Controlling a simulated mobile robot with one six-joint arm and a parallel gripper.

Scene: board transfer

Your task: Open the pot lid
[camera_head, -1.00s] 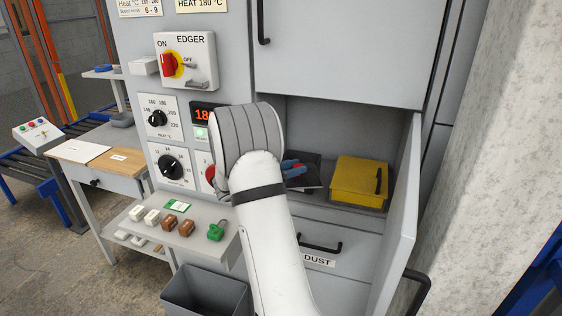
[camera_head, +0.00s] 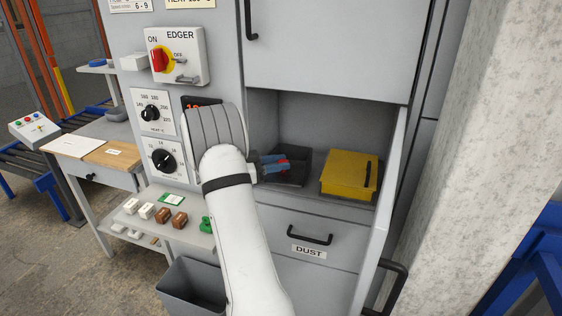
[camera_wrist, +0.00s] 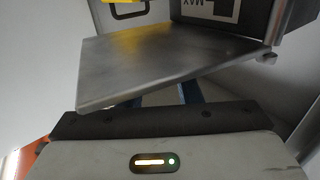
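The pot is a dark grey box (camera_head: 300,168) in the cabinet's open bay, partly behind my gripper. In the wrist view its dark wall (camera_wrist: 225,12) carries an upside-down white MAX label. A flat grey metal plate, which looks like the pot lid (camera_wrist: 170,62), lies tilted across the wrist view. My gripper (camera_head: 276,165) reaches into the bay at the pot, with blue and red parts showing. In the wrist view, short blue pieces of its fingers show below the plate's near edge. The fingertips are hidden by the plate, so I cannot tell whether they grip it.
A yellow box (camera_head: 345,174) with a black handle stands right of the pot. An open cabinet door (camera_head: 392,190) bounds the bay on the right. The DUST drawer (camera_head: 325,226) is below. The EDGER switch panel (camera_head: 180,57) and dials are left of my arm.

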